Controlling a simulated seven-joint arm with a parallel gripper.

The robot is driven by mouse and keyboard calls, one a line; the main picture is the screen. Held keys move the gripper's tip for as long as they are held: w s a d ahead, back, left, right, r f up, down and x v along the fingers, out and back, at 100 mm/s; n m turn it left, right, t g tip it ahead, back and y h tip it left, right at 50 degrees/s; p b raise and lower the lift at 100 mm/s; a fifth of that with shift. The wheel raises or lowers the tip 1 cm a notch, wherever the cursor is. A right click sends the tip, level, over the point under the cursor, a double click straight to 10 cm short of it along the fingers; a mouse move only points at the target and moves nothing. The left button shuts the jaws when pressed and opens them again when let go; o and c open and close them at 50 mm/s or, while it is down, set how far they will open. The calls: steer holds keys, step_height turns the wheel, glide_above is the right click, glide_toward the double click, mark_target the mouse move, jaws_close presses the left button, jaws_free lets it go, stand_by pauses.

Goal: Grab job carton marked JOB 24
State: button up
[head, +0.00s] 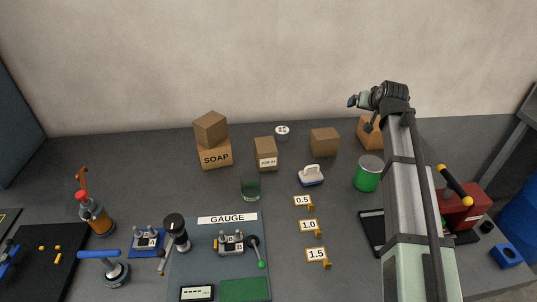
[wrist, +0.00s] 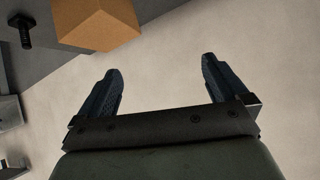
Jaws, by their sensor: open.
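The job carton (head: 265,148), a small brown box, stands upright on the bench at the back middle. Its white front label appears to read JOB 24, in small print. My gripper (head: 354,101) is raised at the back right, well to the right of that carton and apart from it. In the wrist view my gripper (wrist: 160,66) is open, with nothing between its two dark fingers. A plain brown carton (wrist: 98,22) shows at the top left there, beyond the fingers; I cannot tell which one it is.
A SOAP carton (head: 215,157) bears another box (head: 211,129) left of the job carton. A dark green glass (head: 250,188) stands in front; a white round item (head: 282,131) lies behind.

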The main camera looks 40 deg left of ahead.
steer(key=s+a+f+n+g, duration=0.1)
steer(key=s+a+n+g, duration=0.2)
steer(key=s+a, duration=0.95)
steer(key=n+g+h, duration=0.2)
steer(key=h, duration=0.1)
glide_toward(266, 145)
steer(key=x, duration=0.7)
steer(key=shift+w+d+f, duration=0.15)
steer(key=shift+w+d, duration=0.05)
steer(key=shift+w, duration=0.05)
steer(key=shift+s+a+x, duration=0.15)
steer(key=shift+x, duration=1.15)
steer(key=shift+s+a+x, duration=0.1)
steer(key=shift+a+x, duration=0.1)
steer(key=shift+x, duration=1.1)
steer(key=shift+c, duration=0.3)
steer(key=c, duration=1.1)
